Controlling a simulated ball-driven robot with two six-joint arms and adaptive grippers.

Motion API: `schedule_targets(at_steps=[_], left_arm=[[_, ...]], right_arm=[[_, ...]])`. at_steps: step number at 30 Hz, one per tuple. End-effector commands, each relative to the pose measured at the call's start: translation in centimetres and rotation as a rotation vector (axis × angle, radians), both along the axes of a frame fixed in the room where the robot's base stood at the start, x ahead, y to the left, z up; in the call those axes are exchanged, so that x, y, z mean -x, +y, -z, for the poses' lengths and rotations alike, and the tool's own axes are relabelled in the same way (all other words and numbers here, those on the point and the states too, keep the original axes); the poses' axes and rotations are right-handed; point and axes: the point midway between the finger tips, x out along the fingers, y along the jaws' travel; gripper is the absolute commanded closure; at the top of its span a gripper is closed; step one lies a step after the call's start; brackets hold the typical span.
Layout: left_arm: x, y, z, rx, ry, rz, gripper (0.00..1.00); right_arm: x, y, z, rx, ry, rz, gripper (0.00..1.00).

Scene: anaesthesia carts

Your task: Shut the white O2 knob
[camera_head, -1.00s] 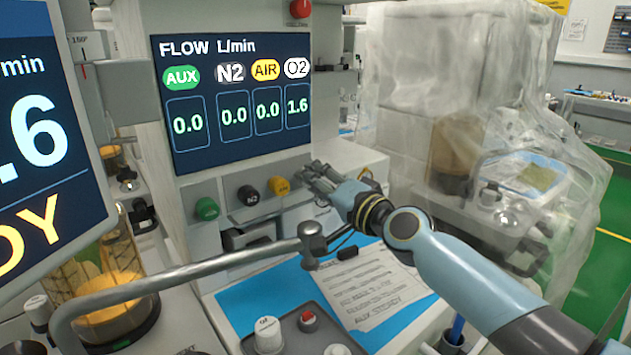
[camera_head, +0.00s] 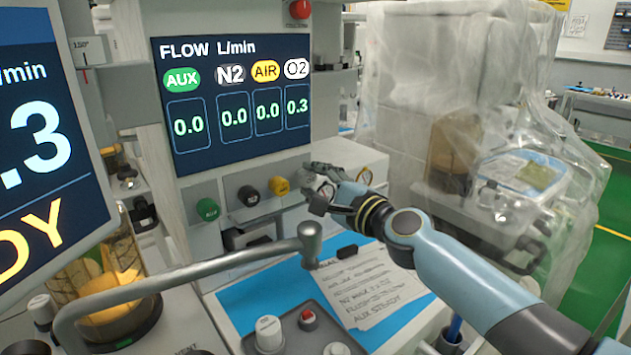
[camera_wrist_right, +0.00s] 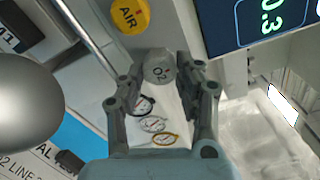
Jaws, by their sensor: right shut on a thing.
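The white O2 knob (camera_wrist_right: 159,68) sits between the two fingers of my right gripper (camera_wrist_right: 160,85) in the right wrist view, and the fingers are shut on it. In the head view my right gripper (camera_head: 322,184) reaches the right end of the knob row and mostly hides the O2 knob. The flow display (camera_head: 232,100) reads 0.3 under O2 and 0.0 under AUX, N2 and AIR. My left gripper is not in view.
Left of the O2 knob are the yellow AIR knob (camera_head: 279,186), the black N2 knob (camera_head: 249,196) and the green AUX knob (camera_head: 208,209). A grey bent rail (camera_head: 200,268) crosses in front. A paper sheet (camera_head: 375,285) lies on the blue surface below.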

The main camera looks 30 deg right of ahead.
Motion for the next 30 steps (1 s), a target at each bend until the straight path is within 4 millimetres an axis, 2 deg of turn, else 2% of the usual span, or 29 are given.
schedule_targets(at_steps=[9, 23, 24, 26, 30], left_arm=[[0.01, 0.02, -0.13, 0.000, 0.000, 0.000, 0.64], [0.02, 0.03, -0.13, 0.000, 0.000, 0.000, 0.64], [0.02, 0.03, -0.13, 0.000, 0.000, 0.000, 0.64], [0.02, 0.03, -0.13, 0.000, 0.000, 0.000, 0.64], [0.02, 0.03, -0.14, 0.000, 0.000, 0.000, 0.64]], right_arm=[[0.04, 0.01, 0.15, -0.095, 0.016, 0.000, 0.98], [0.05, 0.02, 0.20, -0.109, 0.018, 0.000, 0.98], [0.05, 0.02, 0.20, -0.109, 0.018, 0.000, 0.64], [0.05, 0.01, 0.19, -0.109, 0.018, 0.000, 0.57], [0.03, 0.01, 0.12, -0.108, 0.017, 0.000, 0.56]])
